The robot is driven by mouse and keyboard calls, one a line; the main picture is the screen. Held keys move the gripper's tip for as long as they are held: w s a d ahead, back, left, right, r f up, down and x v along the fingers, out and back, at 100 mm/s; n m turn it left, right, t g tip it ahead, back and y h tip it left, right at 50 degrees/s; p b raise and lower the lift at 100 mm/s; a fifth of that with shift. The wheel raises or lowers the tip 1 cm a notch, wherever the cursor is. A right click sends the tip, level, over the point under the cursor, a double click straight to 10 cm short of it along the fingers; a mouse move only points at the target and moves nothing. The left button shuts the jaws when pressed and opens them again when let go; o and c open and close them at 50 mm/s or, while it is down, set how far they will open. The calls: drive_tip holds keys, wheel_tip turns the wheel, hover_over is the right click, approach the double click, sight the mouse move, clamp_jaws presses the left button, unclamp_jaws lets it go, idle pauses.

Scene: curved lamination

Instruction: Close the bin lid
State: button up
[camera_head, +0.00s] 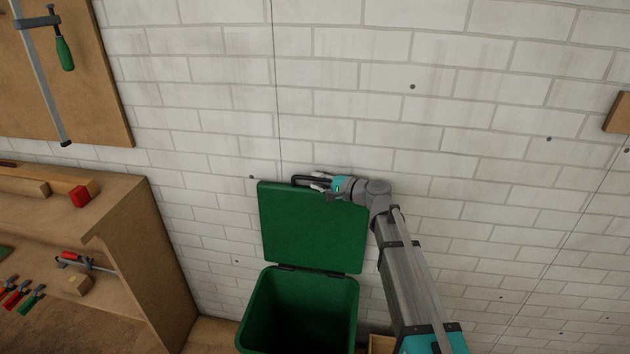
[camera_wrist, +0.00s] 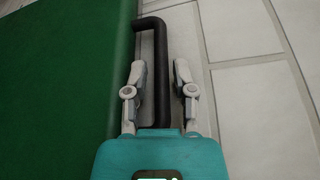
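The green bin (camera_head: 252,318) stands against the wall with its lid (camera_head: 312,228) swung up and open, upright on its hinges near the wall. A black loop handle (camera_head: 300,179) is at the lid's top edge; it also shows in the wrist view (camera_wrist: 161,60). My gripper (camera_head: 320,182) is at the top edge of the lid, by the handle. In the wrist view my gripper (camera_wrist: 162,75) is open, with one finger on each side of the handle's long bar. The left finger is between the bar and the green lid. Small gaps show between fingers and bar.
A white brick wall (camera_head: 480,120) is close behind the lid and my gripper. A small wooden box (camera_head: 381,344) is on the floor right of the bin.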

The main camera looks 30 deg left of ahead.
drive_tip(key=shift+c, duration=0.2)
clamp_jaws()
